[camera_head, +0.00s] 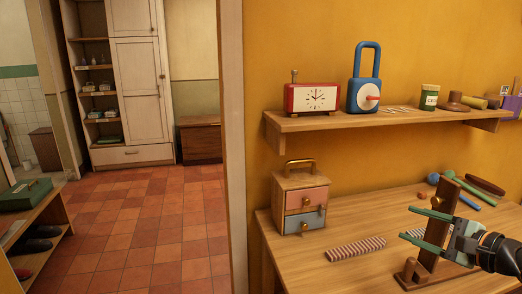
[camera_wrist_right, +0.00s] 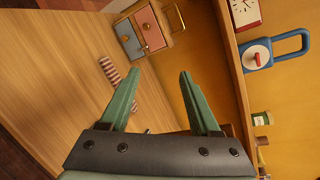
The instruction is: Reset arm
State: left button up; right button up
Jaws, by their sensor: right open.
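My right gripper (camera_head: 407,222) reaches in from the right in the head view, above the wooden table (camera_head: 345,215). Its two green fingers are apart, with nothing seen between them. They also show spread in the right wrist view (camera_wrist_right: 160,74). The fingers pass close to an upright wooden stand (camera_head: 436,225) on the table; I cannot tell whether they touch it. My left gripper is not in view.
A small chest of drawers (camera_head: 301,200) and a striped strip (camera_head: 356,248) are on the table. The shelf (camera_head: 390,120) above holds a red clock (camera_head: 312,98), a blue padlock-shaped thing (camera_head: 364,92) and a green jar (camera_head: 429,97). Tiled floor (camera_head: 150,230) is clear at left.

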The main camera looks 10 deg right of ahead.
jog(key=a+f+m+t+y, duration=0.1)
jog(key=a+f+m+t, duration=0.2)
jog(key=a+m, duration=0.8)
jog(key=s+a+f+m+g+h, duration=0.1)
jog(key=s+f+m+g+h, duration=0.2)
jog(key=s+f+m, duration=0.55)
jog(key=s+f+m+g+h, duration=0.1)
jog(key=f+m+g+h, duration=0.3)
jog(key=m, duration=0.9)
jog(key=s+a+f+m+g+h, duration=0.1)
jog(key=s+f+m+g+h, duration=0.1)
jog(key=s+f+m, duration=0.5)
jog(key=s+a+f+m+g+y, duration=0.4)
jog(key=s+a+f+m+g, duration=0.15)
jog(key=s+a+m, duration=0.35)
jog(key=w+a+f+t+y+p, duration=0.2)
jog(key=w+a+f+t+p, duration=0.1)
jog(key=t+p, duration=0.3)
jog(key=shift+w+p, duration=0.65)
jog(key=shift+p, duration=0.6)
